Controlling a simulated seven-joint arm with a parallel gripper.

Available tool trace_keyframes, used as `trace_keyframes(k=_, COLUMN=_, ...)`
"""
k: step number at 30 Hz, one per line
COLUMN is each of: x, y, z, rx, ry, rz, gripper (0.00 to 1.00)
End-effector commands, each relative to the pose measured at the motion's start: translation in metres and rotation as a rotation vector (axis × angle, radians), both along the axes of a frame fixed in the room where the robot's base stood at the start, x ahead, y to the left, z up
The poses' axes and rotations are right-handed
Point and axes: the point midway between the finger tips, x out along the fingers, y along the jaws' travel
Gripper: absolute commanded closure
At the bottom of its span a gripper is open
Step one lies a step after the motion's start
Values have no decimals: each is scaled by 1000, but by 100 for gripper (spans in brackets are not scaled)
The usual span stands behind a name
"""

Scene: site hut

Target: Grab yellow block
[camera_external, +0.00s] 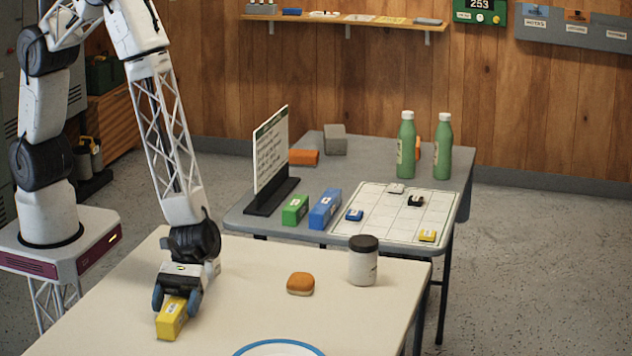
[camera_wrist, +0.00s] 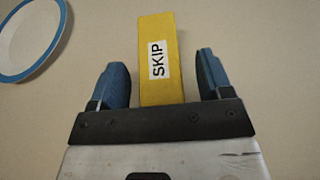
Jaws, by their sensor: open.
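The yellow block (camera_external: 172,318) lies on the near cream table in the external view, at the table's left side. In the wrist view the yellow block (camera_wrist: 158,62) carries a white label reading "SKIP". My gripper (camera_external: 176,298) is right over the block. In the wrist view my gripper (camera_wrist: 160,75) is open, with one blue finger on each side of the block and a visible gap on both sides.
A plate with a blue rim (camera_external: 280,345), a bun (camera_external: 300,284) and a dark-lidded jar (camera_external: 363,262) stand to the right on the cream table (camera_external: 345,325). Behind, a grey table (camera_external: 240,218) holds green and blue boxes, a sign, a grid board and two bottles.

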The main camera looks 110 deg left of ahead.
Motion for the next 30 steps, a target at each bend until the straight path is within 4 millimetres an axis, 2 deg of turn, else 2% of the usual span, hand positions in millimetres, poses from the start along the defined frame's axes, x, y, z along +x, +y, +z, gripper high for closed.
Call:
trace_keyframes(k=15, x=0, y=0, z=0, rx=0, ry=0, rz=0, gripper=28)
trace_keyframes(k=26, x=0, y=0, z=0, rx=0, ry=0, rz=0, gripper=83)
trace_keyframes(k=30, x=0, y=0, z=0, rx=0, ry=0, rz=0, gripper=84)
